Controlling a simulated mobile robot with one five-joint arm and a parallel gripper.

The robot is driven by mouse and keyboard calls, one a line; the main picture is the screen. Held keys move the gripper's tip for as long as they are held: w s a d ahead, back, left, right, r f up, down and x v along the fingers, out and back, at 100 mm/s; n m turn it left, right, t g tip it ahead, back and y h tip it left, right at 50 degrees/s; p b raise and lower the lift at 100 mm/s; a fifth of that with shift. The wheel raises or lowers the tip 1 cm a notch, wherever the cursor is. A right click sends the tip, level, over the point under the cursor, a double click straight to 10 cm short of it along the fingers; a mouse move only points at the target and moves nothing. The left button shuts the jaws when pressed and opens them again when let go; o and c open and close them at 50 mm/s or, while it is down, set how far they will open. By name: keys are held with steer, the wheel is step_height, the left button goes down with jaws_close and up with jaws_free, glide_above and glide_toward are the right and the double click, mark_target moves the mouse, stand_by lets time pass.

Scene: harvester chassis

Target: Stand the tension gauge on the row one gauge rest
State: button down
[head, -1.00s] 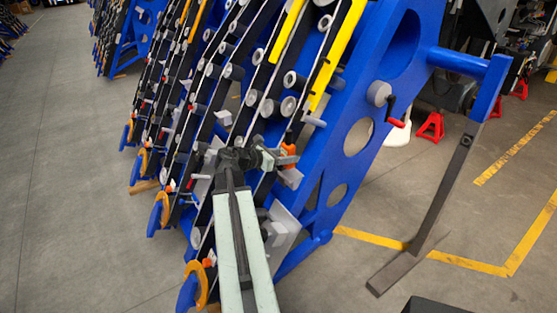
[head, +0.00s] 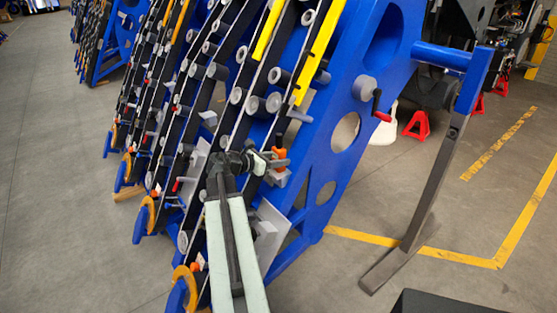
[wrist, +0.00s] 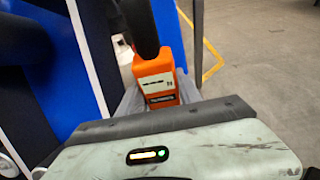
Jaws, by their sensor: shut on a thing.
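The tension gauge is an orange block with a pale label and a dark strip. It fills the upper middle of the wrist view (wrist: 158,80) and shows small in the head view (head: 278,153). The gauge looks upright. A grey rest (head: 275,177) lies directly under it on the chassis side, and grey surfaces flank its lower end in the wrist view. Whether its base touches the rest I cannot tell.
Several belt rows with rollers run at the left. Yellow bars (head: 318,45) lie above.

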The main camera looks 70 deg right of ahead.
steer(key=shift+f+b, duration=0.35)
steer(key=shift+f, duration=0.05)
steer(key=c, duration=0.7)
jaws_free()
steer(key=p+v, duration=0.2)
steer(key=v, duration=0.6)
